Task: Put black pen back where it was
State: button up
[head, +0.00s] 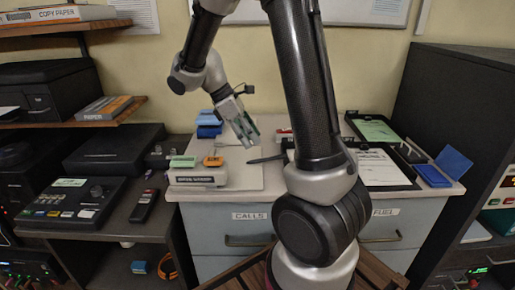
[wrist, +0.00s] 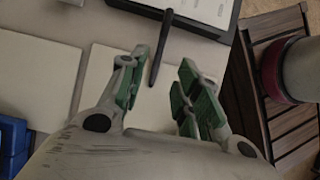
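The black pen (head: 266,159) lies to the right of my gripper in the head view, reaching from the pale pad (head: 245,178) toward the black tray behind my arm. In the wrist view the pen (wrist: 160,50) runs lengthwise in line with the gap between my fingers, its upper end by a dark tray edge. My gripper (head: 245,133) points down above the counter. In the wrist view my gripper (wrist: 158,72) is open, its green-padded fingers on either side of the pen's line. I see no contact with the pen; the height between them is unclear.
A label device (head: 197,177) with green and orange blocks stands left on the counter, blue boxes (head: 209,124) behind it. Black trays with papers (head: 378,167) and a blue pad (head: 433,175) lie right. A side desk holds a button console (head: 70,201).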

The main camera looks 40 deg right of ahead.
jog(key=v, duration=0.5)
jog(key=s+r+m+t+y, duration=0.2)
jog(key=s+r+m+t, duration=0.1)
jog(key=s, duration=0.6)
jog(key=s+r+m+t+y, duration=0.3)
jog(key=s+m+t, duration=0.1)
jog(key=s+m, duration=0.4)
jog(key=shift+s+a+r+t, duration=0.3)
jog(key=shift+s+a+t, duration=0.1)
jog(key=shift+s, duration=0.1)
jog(key=shift+s, duration=0.1)
